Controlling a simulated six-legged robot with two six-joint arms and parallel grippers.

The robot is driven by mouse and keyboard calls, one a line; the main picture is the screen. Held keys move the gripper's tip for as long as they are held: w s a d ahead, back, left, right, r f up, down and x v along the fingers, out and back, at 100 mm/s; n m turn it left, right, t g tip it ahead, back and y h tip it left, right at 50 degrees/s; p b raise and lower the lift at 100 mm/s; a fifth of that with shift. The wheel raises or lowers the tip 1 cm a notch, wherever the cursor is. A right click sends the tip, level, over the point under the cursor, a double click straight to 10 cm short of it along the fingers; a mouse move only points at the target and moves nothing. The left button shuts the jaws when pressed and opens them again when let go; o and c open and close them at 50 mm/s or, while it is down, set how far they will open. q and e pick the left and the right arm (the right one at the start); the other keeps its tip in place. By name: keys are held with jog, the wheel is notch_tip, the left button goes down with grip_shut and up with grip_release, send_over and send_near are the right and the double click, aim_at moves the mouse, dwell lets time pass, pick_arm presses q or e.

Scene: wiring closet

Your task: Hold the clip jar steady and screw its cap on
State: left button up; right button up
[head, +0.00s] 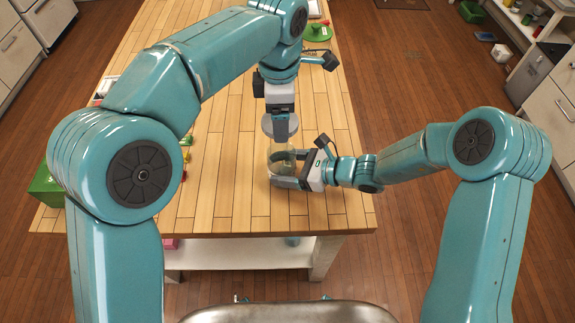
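The clip jar (281,164) is a clear glass jar standing upright on the wooden table. My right gripper (287,170) reaches it from the right, low down, with its fingers around the jar and shut on it. The cap (269,126) is a grey disc above the jar. My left gripper (281,127) points down from above and is shut on the cap. The cap looks roughly in line with the jar's mouth. I cannot tell whether it touches the rim, and the gripper hides part of it.
The wooden table (230,190) is mostly clear around the jar. A green box (45,187) is at its left edge, with small coloured items (186,141) partly behind my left arm. A green round object (318,32) lies at the far end.

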aim_at(282, 166)
pick_arm(q)
jog(key=m, duration=0.5)
jog(key=shift+w+d+f, duration=0.15)
jog(key=shift+f, duration=0.05)
jog(key=m, duration=0.2)
jog(key=f+m, duration=0.1)
jog(key=m, duration=0.1)
jog(key=shift+d, duration=0.1)
jog(key=m, duration=0.1)
jog(key=f+m, duration=0.1)
jog(key=shift+m, duration=0.4)
jog(key=shift+f+m, duration=0.3)
jog(key=shift+m, duration=0.1)
jog(key=shift+s+a+f, duration=0.2)
jog(key=shift+s, duration=0.05)
jog(key=shift+f, duration=0.1)
jog(key=shift+f, duration=2.35)
